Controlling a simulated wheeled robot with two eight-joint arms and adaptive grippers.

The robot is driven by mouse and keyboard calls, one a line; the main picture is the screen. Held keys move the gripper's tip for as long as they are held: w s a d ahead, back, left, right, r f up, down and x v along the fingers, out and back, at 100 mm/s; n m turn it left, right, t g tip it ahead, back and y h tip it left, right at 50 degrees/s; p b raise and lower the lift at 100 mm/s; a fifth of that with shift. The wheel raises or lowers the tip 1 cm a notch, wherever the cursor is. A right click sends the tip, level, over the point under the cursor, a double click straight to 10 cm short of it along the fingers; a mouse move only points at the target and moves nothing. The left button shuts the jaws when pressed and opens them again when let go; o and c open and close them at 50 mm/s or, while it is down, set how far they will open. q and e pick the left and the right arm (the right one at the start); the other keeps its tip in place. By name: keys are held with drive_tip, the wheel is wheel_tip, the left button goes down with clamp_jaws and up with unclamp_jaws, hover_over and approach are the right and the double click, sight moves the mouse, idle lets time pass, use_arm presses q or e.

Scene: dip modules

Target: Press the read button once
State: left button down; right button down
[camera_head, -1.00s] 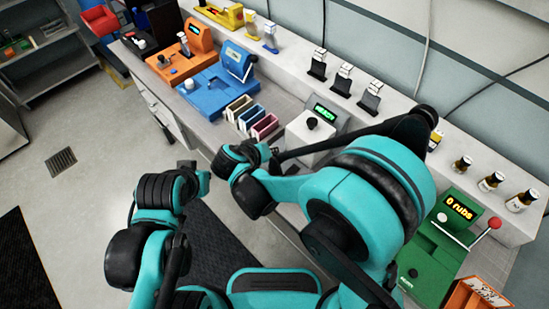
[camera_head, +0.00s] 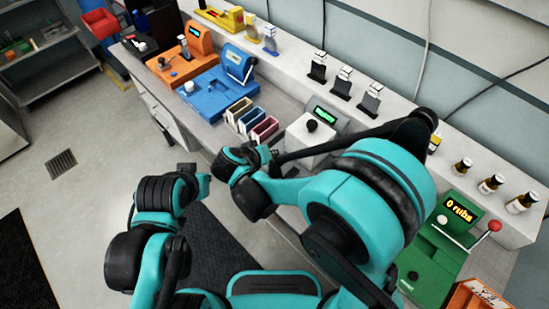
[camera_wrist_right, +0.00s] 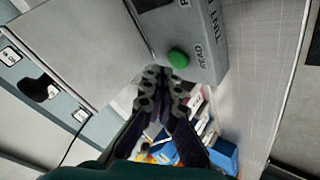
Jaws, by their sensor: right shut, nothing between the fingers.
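The read button is a round green button (camera_wrist_right: 178,58) beside the word READ on a grey device, seen in the right wrist view. My right gripper (camera_wrist_right: 164,77) is shut and empty, with its fingertips close below and left of the button. I cannot tell whether they touch it. In the head view a white device with a black knob and lit green screen (camera_head: 322,117) stands at the bench's front; its button is hidden there. My right gripper (camera_head: 268,155) is small and dark beside this device. My left gripper (camera_head: 187,169) is dark and partly hidden, off the bench.
Coloured cartridges (camera_head: 252,121) stand left of the white device. A blue device (camera_head: 218,92) and an orange device (camera_head: 186,62) are farther left. A green machine with a red-knobbed lever (camera_head: 435,262) stands at right. Black modules (camera_head: 341,84) line the back ledge.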

drive_tip(key=shift+f+b, duration=0.4)
drive_tip(key=shift+b, duration=0.05)
drive_tip(key=shift+f+b, duration=0.4)
idle(0.7)
drive_tip(key=shift+r, duration=0.15)
drive_tip(key=shift+r+p, duration=0.55)
drive_tip(key=shift+r, duration=0.15)
wheel_tip(320, 180, up, 5)
drive_tip(key=p, duration=0.3)
drive_tip(key=shift+p, duration=0.4)
